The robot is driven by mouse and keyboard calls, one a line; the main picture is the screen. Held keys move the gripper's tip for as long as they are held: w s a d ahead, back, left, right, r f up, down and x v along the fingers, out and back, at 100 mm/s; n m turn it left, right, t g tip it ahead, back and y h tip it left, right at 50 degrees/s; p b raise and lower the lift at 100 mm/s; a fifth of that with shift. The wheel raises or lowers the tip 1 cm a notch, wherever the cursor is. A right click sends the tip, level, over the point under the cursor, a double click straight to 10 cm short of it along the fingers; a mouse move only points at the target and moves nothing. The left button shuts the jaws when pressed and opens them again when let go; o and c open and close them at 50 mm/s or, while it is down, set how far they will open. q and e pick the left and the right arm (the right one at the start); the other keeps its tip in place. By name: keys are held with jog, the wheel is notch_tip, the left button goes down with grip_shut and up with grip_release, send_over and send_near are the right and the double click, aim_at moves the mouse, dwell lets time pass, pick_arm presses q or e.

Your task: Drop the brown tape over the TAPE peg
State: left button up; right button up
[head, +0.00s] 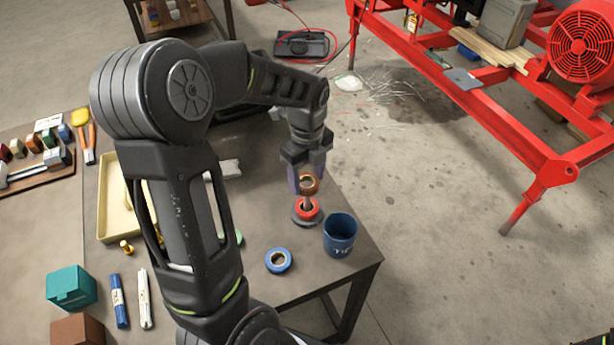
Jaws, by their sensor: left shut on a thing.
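The brown tape (311,183) is a small brown ring held by my left gripper (306,187), which is shut on it. The gripper points down near the far right part of the table. The tape is at the top of the upright peg (307,203), right above or just around its tip; I cannot tell which. A red tape roll (309,212) sits low around the peg, above its dark round base (297,222). A blue tape roll (278,261) lies flat on the table, apart from the peg. My right gripper is not in view.
A dark blue cup (340,235) stands close to the peg on the right, near the table (300,290) edge. A cream tray (112,215), a teal box (71,287) and markers (119,302) are at left. A red skid frame (480,110) stands beyond.

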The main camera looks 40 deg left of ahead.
pick_arm(q)
jog(key=shift+f+b, duration=0.3)
jog(key=shift+f, duration=0.1)
jog(key=o, duration=1.3)
jog(key=shift+c, duration=0.2)
notch_tip(320, 180, up, 8)
jog(key=b, duration=0.1)
jog(key=shift+f, duration=0.1)
